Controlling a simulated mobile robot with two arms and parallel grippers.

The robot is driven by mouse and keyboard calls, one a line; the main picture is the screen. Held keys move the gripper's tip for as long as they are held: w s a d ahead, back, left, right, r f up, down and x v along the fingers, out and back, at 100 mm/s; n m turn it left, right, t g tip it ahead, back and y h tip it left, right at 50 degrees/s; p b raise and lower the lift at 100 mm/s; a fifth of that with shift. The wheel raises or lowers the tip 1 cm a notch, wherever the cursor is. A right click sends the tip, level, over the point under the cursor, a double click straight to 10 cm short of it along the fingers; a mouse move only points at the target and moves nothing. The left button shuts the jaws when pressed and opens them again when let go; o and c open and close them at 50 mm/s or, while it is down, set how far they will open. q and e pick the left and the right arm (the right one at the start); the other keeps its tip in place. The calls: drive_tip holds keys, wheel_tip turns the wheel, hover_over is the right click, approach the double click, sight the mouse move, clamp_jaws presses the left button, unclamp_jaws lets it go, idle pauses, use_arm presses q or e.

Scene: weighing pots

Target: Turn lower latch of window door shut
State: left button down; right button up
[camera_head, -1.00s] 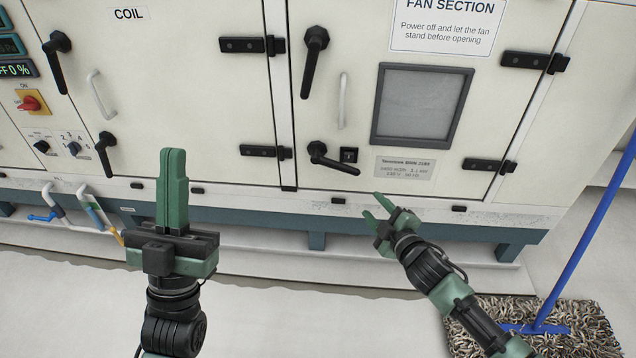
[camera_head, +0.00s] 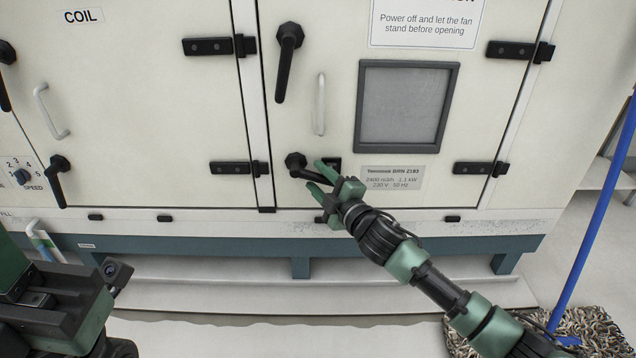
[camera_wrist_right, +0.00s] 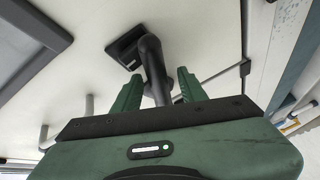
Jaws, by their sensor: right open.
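The lower latch (camera_head: 297,164) of the window door (camera_head: 335,30) is a black lever handle. It points right and slightly down from its pivot. The window (camera_head: 405,106) is a grey framed pane above it. My right gripper (camera_head: 321,183) is open at the lever, with one green finger above and one below it. In the right wrist view the black lever (camera_wrist_right: 153,66) runs between the two open fingers (camera_wrist_right: 158,88); contact cannot be told. My left gripper (camera_head: 50,300) is at the lower left, cut off by the picture edge.
The upper latch (camera_head: 287,62) points down, with a pale grab handle (camera_head: 320,105) beside it. Black hinges (camera_head: 482,168) line the door's right side. A blue mop (camera_head: 597,215) stands at the right.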

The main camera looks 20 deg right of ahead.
drive_tip(key=shift+w, duration=0.25)
drive_tip(key=shift+c, duration=0.3)
clamp_jaws()
idle(1.0)
